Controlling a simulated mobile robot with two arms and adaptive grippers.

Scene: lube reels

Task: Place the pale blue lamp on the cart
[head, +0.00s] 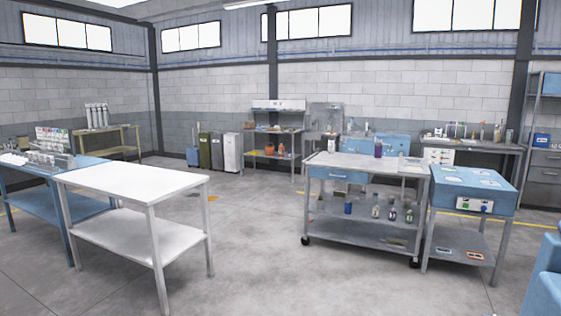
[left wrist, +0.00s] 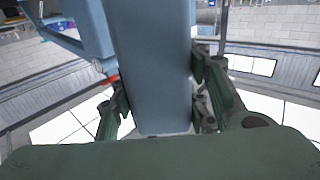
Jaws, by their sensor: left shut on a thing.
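My left gripper (left wrist: 160,100) is shut on a pale blue, flat-sided body, which I take to be the pale blue lamp (left wrist: 152,45). It fills the middle of the left wrist view between the dark fingers, and its full shape is not seen. The cart (head: 340,161) is a grey wheeled trolley right of the middle in the head view. It has a blue drawer and a lower shelf. Neither gripper shows in the head view.
On the cart's top stands a purple bottle (head: 378,149); several bottles stand on its shelf. A blue-topped table (head: 475,185) stands close to its right. A white table (head: 135,181) is at left. Open floor (head: 255,240) lies between the white table and the cart.

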